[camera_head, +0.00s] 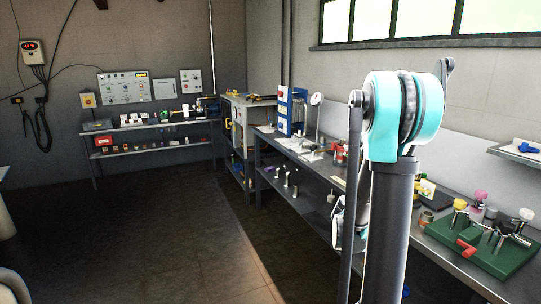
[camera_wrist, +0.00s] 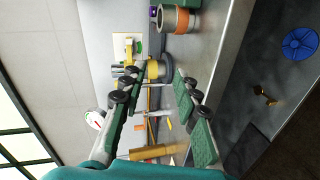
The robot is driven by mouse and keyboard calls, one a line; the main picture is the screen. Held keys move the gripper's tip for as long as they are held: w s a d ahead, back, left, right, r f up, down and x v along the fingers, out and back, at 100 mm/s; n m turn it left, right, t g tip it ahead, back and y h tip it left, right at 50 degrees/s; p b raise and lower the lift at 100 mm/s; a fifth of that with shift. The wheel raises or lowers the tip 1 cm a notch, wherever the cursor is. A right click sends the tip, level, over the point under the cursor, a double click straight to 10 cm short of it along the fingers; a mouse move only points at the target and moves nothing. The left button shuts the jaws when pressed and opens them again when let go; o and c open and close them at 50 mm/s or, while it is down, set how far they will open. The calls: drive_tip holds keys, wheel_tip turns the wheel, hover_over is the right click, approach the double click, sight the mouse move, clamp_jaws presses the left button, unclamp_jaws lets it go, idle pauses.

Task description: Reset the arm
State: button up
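My arm stands upright at the right of the head view, its teal and black joint high in front of the long workbench (camera_head: 335,180). My gripper is hidden or not clearly visible there, behind the arm's dark link. In the wrist view my gripper (camera_wrist: 159,77) is open, with two green-padded fingers apart. Nothing is held between them. Bench items show beyond the gap, and the view is turned on its side. A metal cup with an orange band (camera_wrist: 178,19) lies past the fingertips.
A green fixture with valves and coloured knobs (camera_head: 480,243) sits on the bench at the right. A blue rack (camera_head: 291,110) and a dial gauge (camera_head: 317,99) stand farther back. Another shelf bench (camera_head: 150,128) lines the back wall. The floor (camera_head: 150,230) at the left is mostly clear.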

drive_tip(key=s+a+f+m+y, duration=0.1)
drive_tip(key=s+a+f+y, duration=0.2)
drive_tip(key=s+a, duration=0.3)
drive_tip(key=s+a+f+m+g+y, duration=0.1)
drive_tip(key=s+a+f+y, duration=0.3)
drive_tip(key=a, duration=0.8)
drive_tip(key=s+a+f+m+y, duration=0.1)
drive_tip(key=s+a+f+y, duration=0.3)
drive_tip(key=s+a+y, duration=0.3)
drive_tip(key=s+a, duration=0.3)
drive_tip(key=shift+f+g, duration=0.15)
drive_tip(key=shift+g, duration=0.25)
